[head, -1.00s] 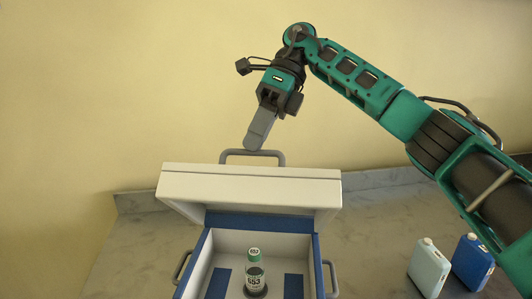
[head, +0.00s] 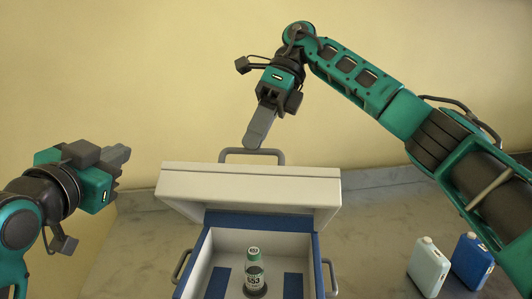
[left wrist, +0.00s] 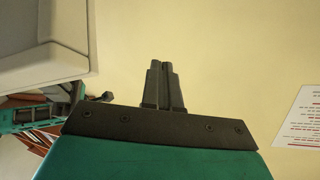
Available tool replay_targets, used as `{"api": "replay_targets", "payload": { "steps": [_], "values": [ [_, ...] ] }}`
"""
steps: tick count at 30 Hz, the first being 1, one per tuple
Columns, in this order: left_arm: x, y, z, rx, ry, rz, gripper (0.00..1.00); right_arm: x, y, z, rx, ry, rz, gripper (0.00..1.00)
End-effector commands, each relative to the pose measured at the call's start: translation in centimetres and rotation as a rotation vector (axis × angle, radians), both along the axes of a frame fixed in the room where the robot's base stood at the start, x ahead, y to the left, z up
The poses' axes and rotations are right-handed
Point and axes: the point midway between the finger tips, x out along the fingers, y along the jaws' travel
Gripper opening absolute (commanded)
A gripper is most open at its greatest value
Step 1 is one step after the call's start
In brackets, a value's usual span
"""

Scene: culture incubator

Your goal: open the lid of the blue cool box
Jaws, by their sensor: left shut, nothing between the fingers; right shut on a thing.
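The blue cool box (head: 318,252) stands on the counter with its white lid (head: 250,184) tilted up and open. A grey handle (head: 252,152) sticks up from the lid's edge. My right gripper (head: 252,146) is shut on this handle from above. Inside the box stands a bottle (head: 254,273) with a green cap, upright in a round holder. My left gripper (head: 124,158) is shut and empty, raised to the left of the box and apart from it. Its closed fingers also show in the left wrist view (left wrist: 162,85), with part of a pale panel at the upper left.
A white bottle (head: 428,266) and a blue bottle (head: 472,262) stand on the counter (head: 372,240) right of the box, below my right arm. The box has grey side handles (head: 331,278). A printed sheet (left wrist: 301,118) hangs on the wall in the left wrist view.

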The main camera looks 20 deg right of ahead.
Motion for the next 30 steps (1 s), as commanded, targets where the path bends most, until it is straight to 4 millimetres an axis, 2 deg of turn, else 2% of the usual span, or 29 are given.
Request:
{"api": "replay_targets", "payload": {
  "steps": [1, 6, 12, 15, 22, 30],
  "values": [
    [-0.6, -2.2, 1.7, 0.025, -0.015, -0.059, 0.00, 0.1, -0.1, -0.3, -0.004, 0.002, -0.005, 0.00],
    [-3.5, -8.6, 5.3, 0.153, -0.042, -0.241, 0.00, 0.1, -0.1, -0.3, -0.004, 0.002, -0.005, 0.00],
    [-7.9, -14.4, 7.7, 0.368, -0.072, -0.410, 0.00, 0.1, -0.1, -0.3, -0.004, 0.002, -0.005, 0.00],
    [-10.0, -16.5, 8.1, 0.498, -0.084, -0.469, 0.00, 0.1, -0.1, -0.3, -0.004, 0.002, -0.005, 0.00],
    [-13.8, -19.0, 7.8, 0.831, -0.100, -0.534, 0.00, 0.1, -0.1, -0.3, -0.005, 0.002, -0.004, 0.00],
    [-15.6, -18.7, 7.1, 1.143, -0.085, -0.500, 0.00, 0.1, -0.1, -0.3, -0.005, 0.002, -0.004, 0.00]
  ]
}}
